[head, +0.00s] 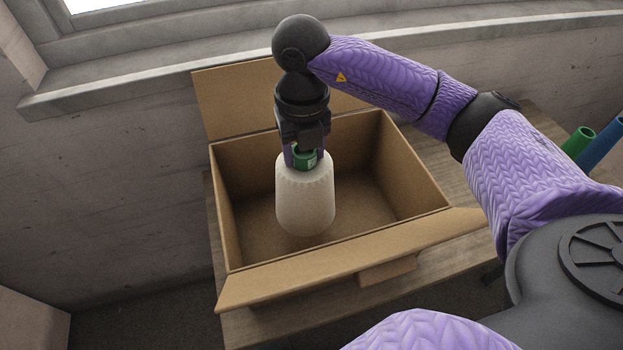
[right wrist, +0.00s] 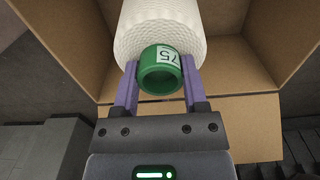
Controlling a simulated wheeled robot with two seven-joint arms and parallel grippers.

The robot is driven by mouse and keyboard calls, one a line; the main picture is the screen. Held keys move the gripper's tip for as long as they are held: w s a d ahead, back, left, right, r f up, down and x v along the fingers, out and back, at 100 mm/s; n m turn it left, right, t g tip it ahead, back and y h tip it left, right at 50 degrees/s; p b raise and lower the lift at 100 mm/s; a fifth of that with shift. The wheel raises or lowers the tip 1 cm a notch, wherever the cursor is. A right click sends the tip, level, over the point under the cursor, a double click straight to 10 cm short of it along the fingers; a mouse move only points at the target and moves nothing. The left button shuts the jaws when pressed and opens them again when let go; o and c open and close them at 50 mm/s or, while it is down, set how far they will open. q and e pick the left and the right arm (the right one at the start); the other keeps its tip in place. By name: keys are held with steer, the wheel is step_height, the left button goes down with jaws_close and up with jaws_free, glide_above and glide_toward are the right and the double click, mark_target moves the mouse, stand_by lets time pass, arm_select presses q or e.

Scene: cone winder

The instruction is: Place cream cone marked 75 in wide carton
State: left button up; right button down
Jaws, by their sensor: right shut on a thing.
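The cream cone (head: 305,200) hangs inside the wide carton (head: 340,262), with its green tube end up. In the right wrist view the cone (right wrist: 162,28) shows its green tube (right wrist: 160,75) with a white label reading 75. My right gripper (head: 304,158) is shut on the green tube, one purple finger on each side; the fingers also show in the right wrist view (right wrist: 160,88). The cone looks roughly upright. I cannot tell whether its lower end touches the carton floor. The carton is open, with its flaps folded outward. My left gripper is not in view.
The carton stands on a wooden table (head: 235,325) below a window sill (head: 130,80). A green tube (head: 578,143) and a blue tube (head: 605,145) stand at the far right. Carton floor around the cone is free.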

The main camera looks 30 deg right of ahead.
step_height(320, 180, down, 7)
steer(key=shift+f+b, duration=0.15)
steer(key=shift+b, duration=0.65)
steer(key=shift+c, duration=0.6)
jaws_free()
steer(key=shift+r, duration=0.3)
step_height(320, 180, up, 12)
steer(key=p, duration=0.3)
steer(key=shift+f, duration=0.1)
